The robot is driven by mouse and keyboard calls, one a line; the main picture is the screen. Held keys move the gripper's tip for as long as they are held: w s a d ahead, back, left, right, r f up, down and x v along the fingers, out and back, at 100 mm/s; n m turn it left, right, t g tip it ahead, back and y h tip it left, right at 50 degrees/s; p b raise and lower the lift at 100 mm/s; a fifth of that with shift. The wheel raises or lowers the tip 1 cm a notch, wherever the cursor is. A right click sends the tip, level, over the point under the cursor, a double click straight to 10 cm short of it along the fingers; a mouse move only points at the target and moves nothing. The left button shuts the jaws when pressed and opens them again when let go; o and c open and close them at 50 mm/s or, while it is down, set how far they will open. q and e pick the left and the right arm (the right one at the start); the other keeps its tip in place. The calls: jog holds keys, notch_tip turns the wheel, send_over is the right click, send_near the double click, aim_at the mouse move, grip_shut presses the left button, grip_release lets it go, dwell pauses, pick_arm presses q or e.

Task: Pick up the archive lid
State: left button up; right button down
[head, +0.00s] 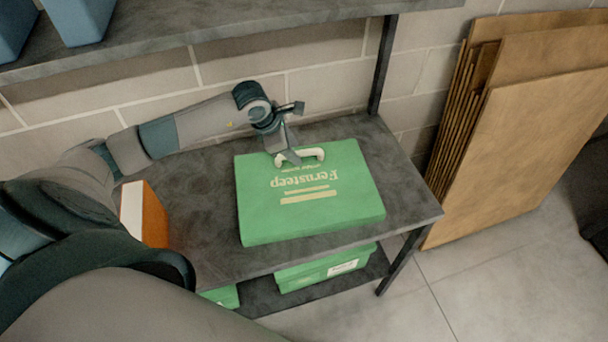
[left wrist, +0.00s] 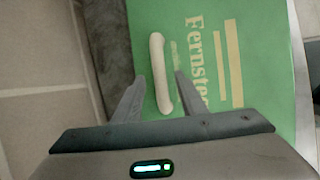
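The archive lid (head: 310,205) is a flat green slab with cream "Fernsteep" lettering, lying on the grey shelf. It has a pale handle (head: 313,154) near its wall-side edge. The lid also fills much of the left wrist view (left wrist: 222,20). My left gripper (head: 293,158) reaches down to the handle from the wall side. In the left wrist view its two fingers (left wrist: 159,80) are apart, one to each side of the handle (left wrist: 158,60), with a gap to each finger. Whether the fingertips reach below the handle cannot be told. My right gripper is not in view.
The grey shelf (head: 205,235) has an orange-and-white box (head: 145,212) at its left. Green boxes (head: 325,268) sit on the level below. An upper shelf (head: 190,25) with blue bins (head: 80,18) overhangs the back. Brown boards (head: 520,130) lean against the wall at right.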

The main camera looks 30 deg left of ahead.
pick_arm(q)
jog(key=shift+w+d+f, duration=0.1)
jog(key=shift+w+f, duration=0.1)
jog(key=shift+f, duration=0.35)
jog(key=c, duration=0.9)
grip_shut()
jog(key=shift+r, duration=0.1)
